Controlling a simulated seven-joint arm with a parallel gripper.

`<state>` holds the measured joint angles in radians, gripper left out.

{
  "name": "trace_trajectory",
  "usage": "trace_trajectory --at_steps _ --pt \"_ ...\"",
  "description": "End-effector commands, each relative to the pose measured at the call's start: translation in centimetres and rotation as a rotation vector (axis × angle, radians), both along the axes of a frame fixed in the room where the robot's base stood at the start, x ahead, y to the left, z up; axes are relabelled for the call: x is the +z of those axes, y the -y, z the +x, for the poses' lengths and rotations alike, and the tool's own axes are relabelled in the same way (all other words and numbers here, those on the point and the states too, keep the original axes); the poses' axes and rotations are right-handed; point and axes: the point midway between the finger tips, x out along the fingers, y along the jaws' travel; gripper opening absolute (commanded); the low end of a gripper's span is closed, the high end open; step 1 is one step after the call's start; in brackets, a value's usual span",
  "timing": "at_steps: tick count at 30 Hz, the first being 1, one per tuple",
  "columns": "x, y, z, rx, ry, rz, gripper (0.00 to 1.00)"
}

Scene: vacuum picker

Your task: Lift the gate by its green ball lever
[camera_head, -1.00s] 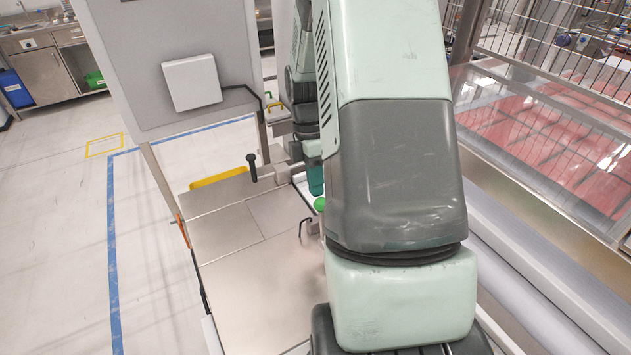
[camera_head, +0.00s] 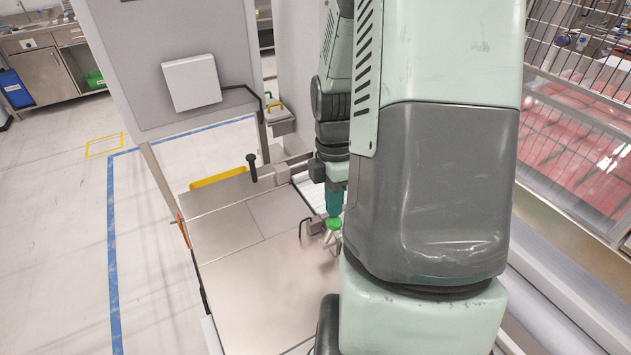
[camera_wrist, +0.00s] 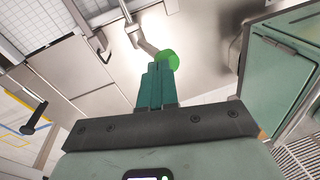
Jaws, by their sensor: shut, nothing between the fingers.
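The green ball lever (camera_head: 334,223) shows just below my gripper (camera_head: 334,208) in the head view, on a metal arm above the steel table. In the wrist view the green ball (camera_wrist: 169,60) sits at the tips of my gripper (camera_wrist: 158,68), with its bent metal lever (camera_wrist: 146,46) running up and left. The teal fingers are together with nothing between them. They look very near the ball or touching it; I cannot tell which. I cannot clearly pick out the gate itself; my arm hides the area right of the ball.
The steel table (camera_head: 235,265) is mostly clear left of the lever. A black handle (camera_head: 252,167) stands up at its back, near a yellow strip (camera_head: 218,178). A grey cabinet (camera_head: 175,75) rises behind. Wire fencing (camera_head: 580,50) and a roller (camera_head: 560,320) lie to the right.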

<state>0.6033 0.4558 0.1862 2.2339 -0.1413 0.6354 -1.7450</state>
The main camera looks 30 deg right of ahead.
Motion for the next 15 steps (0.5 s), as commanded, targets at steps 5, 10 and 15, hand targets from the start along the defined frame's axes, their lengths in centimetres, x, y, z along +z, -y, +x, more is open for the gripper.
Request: trace_trajectory --at_steps 5,10,15 --pt "-0.5 0.0 -2.7 -0.002 -0.002 0.000 0.00" --pt "-1.5 0.0 -5.1 -0.002 -0.002 0.001 0.00" --pt "-2.7 0.0 -7.2 -0.001 -0.004 0.002 0.00"
